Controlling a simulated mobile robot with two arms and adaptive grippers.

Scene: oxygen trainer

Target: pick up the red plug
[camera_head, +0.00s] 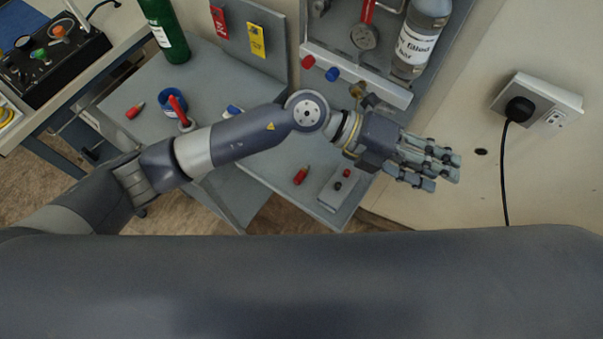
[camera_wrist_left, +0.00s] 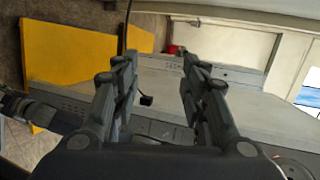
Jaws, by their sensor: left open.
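A small red plug (camera_head: 300,176) lies on the grey table near its front edge, left of a grey block. The block (camera_head: 329,196) carries a small red piece (camera_head: 347,173) and a dark one. Another red piece (camera_head: 135,110) lies farther left on the table. I cannot tell which one the task means. My left gripper (camera_head: 442,168) is open and empty, to the right of these pieces and past the table's right edge. In the left wrist view its fingers (camera_wrist_left: 156,80) stand apart with nothing between them. My right gripper is not in view.
My left arm crosses above the table (camera_head: 262,182). A blue cup (camera_head: 172,103), a green bottle (camera_head: 167,38) and a grey panel with a labelled bottle (camera_head: 420,40) stand behind. A wall socket with a black plug (camera_head: 520,109) is at the right.

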